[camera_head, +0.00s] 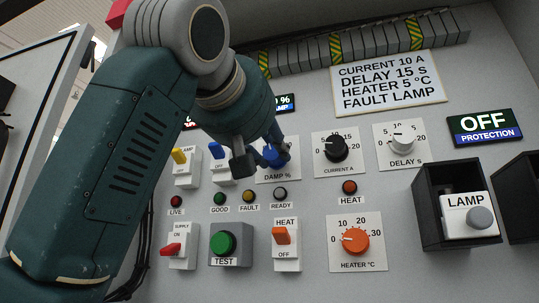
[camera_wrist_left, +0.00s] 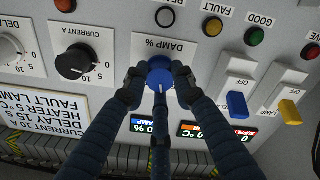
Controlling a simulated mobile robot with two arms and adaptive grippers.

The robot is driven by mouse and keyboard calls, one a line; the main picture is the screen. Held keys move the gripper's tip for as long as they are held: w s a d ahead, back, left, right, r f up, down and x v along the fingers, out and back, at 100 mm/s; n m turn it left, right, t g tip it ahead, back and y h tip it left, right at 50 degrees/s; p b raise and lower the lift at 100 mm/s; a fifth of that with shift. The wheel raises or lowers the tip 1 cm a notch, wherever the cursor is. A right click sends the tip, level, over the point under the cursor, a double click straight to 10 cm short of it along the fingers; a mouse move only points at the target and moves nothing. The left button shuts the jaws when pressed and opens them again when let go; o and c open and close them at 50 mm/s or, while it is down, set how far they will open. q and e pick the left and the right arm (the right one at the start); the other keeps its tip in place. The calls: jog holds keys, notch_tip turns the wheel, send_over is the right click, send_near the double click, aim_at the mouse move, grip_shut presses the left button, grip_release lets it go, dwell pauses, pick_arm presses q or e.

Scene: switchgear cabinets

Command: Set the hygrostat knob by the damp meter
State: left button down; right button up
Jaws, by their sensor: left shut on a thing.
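The hygrostat knob is the blue knob (camera_wrist_left: 160,76) on the plate marked DAMP %, and it shows upside down in the left wrist view. In the head view the knob (camera_head: 272,156) is partly covered by my left gripper (camera_head: 258,160). My left gripper (camera_wrist_left: 158,88) is shut on the blue knob, its fingers around the sides. A small display marked DAMP (camera_wrist_left: 146,126) is partly hidden behind a finger; its reading ends in "0 %". In the head view my arm covers most of that display (camera_head: 284,103). My right gripper is not in view.
The black CURRENT A knob (camera_head: 336,148) and white DELAY S knob (camera_head: 403,141) are to the right. Blue and yellow switches stand close on the left. Lamps sit below the knob; the orange HEATER knob (camera_head: 355,241) is lower right. A black box (camera_head: 432,205) juts out at right.

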pick_arm(q)
jog(key=shift+d+f+n, duration=0.1)
jog(key=shift+f+n, duration=0.2)
jog(key=shift+n, duration=0.1)
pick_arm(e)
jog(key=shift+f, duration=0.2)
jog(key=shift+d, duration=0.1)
pick_arm(q)
jog(key=c, duration=1.4)
grip_release()
jog(key=shift+c, duration=0.2)
jog(key=shift+r, duration=0.2)
jog(key=v, duration=1.2)
